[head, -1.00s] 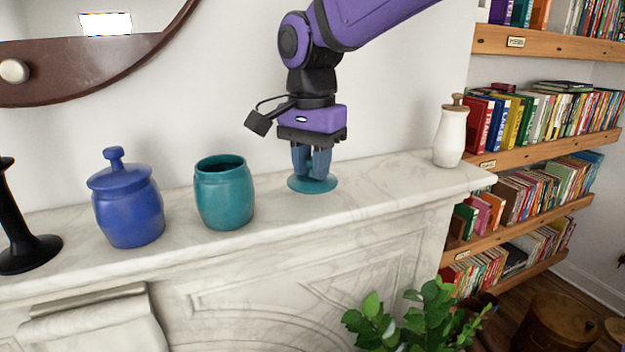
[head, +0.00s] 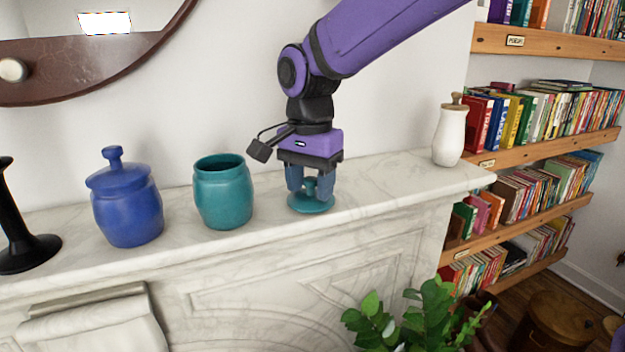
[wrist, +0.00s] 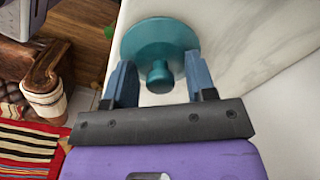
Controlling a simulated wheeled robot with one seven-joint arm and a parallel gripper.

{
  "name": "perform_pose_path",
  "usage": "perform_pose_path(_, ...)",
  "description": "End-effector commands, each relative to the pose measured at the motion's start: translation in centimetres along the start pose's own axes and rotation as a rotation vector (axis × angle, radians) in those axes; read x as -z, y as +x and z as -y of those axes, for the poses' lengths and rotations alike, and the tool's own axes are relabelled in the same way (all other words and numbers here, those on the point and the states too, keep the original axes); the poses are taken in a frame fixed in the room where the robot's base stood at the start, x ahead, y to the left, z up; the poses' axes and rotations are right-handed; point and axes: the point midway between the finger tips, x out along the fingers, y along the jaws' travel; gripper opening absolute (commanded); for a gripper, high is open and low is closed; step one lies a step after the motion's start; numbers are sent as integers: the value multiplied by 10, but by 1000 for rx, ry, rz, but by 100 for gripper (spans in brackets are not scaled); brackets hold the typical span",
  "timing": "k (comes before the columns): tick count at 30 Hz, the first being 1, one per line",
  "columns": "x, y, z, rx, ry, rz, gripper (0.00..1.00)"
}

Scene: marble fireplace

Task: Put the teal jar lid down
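The teal jar lid (head: 308,207) lies knob up on the marble mantel (head: 385,188), right of the open teal jar (head: 223,195). My gripper (head: 311,194) is open just above the lid, its blue fingers on either side of the knob. In the wrist view, the lid (wrist: 150,38) shows its round disc and knob, with a gap between the knob and each finger of my gripper (wrist: 159,66). The lid is near the mantel's front edge.
A lidded blue jar (head: 126,198) and a black stand (head: 22,235) are at the left. A white vase with a brown stopper (head: 450,135) stands at the right end. A plant (head: 420,318) is below the mantel. The mantel between lid and vase is clear.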

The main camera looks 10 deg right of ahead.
Motion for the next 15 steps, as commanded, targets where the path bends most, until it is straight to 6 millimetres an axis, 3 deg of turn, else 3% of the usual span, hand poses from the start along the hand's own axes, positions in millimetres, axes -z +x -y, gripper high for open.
perform_pose_path(8,0,-5,0,2,-1,0,51)
perform_pose_path(15,0,-42,0,5,1,-1,51)
